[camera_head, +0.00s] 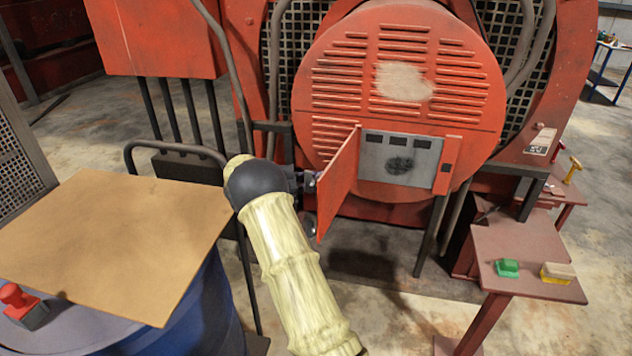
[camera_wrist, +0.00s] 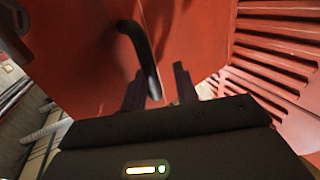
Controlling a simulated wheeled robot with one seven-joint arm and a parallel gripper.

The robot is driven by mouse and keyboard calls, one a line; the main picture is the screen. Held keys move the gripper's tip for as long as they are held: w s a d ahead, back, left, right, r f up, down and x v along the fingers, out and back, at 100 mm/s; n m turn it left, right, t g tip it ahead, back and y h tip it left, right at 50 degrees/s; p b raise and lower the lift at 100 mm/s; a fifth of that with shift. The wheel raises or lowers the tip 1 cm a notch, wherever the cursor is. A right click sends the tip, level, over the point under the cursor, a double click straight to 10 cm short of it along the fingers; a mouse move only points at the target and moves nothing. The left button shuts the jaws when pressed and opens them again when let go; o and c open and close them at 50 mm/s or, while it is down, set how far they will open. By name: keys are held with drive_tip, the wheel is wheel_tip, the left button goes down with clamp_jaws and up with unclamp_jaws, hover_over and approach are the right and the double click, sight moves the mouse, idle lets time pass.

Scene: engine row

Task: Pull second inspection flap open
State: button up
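The inspection flap (camera_head: 338,186) is a red panel standing swung out from the round red cover, at the left of a grey recess (camera_head: 400,163). My gripper (camera_head: 310,181) is on the left side of the flap, partly hidden behind my dark wrist joint in the head view. In the wrist view, a black curved handle (camera_wrist: 137,45) stands out from a red surface. My gripper's two dark fingers (camera_wrist: 160,88) are spread apart, with the lower end of the handle between them. A gap shows between the handle and the right finger. Whether the handle touches the left finger is unclear.
The round louvred cover (camera_head: 400,60) surrounds the recess. A blue drum (camera_head: 205,315) with a tan board (camera_head: 110,240) stands at the left. A red side table (camera_head: 510,245) with a green block (camera_head: 507,268) and a yellow block (camera_head: 557,273) stands at the right.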

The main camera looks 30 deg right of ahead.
drive_tip(key=shift+a, duration=0.25)
drive_tip(key=b+v, duration=0.2)
drive_tip(key=v, duration=0.5)
drive_tip(key=shift+w+a, duration=0.1)
